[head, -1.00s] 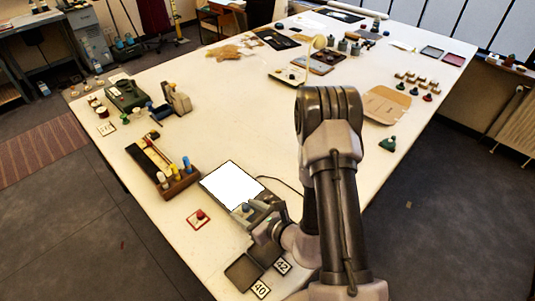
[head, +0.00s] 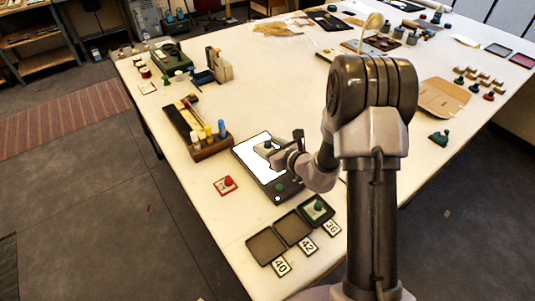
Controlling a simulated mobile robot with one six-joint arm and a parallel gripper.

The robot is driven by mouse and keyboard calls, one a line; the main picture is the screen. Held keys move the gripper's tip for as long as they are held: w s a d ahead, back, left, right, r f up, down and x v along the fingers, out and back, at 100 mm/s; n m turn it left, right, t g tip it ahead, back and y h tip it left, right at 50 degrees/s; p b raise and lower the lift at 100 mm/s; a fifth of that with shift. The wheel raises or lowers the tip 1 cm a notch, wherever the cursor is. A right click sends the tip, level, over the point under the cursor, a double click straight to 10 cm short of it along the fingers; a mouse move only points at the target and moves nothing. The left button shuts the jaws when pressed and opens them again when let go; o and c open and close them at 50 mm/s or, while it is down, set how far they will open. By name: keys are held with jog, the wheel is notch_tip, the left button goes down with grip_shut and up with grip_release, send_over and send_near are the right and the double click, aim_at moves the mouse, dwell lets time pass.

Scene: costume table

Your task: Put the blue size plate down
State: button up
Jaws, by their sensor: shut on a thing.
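My gripper (head: 274,147) is shut on the blue size plate; its small dark-blue knob (head: 268,144) shows at the fingertips. The plate is over the bright white panel of a dark flat device (head: 249,157); I cannot tell whether it touches the panel. Most of the plate is hidden by the gripper or lost in the glare. A red-knobbed plate (head: 225,185) lies on the table left of the device. A green-knobbed plate (head: 318,207) sits in the tray beside label 36 (head: 332,229).
Two empty dark trays stand in front, beside label 40 (head: 281,267) and label 42 (head: 308,246). The device has a green button (head: 280,187). A wooden box of bottles (head: 211,148) stands left of it. The white table (head: 205,225) is bare at front left.

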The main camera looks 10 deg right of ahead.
notch_tip(320, 180, down, 4)
jog(key=shift+w+r+b, duration=0.1)
jog(key=shift+b, duration=0.7)
jog(key=shift+r, duration=0.15)
jog(key=o, duration=0.9)
jog(key=shift+f, duration=0.2)
jog(key=o, duration=0.4)
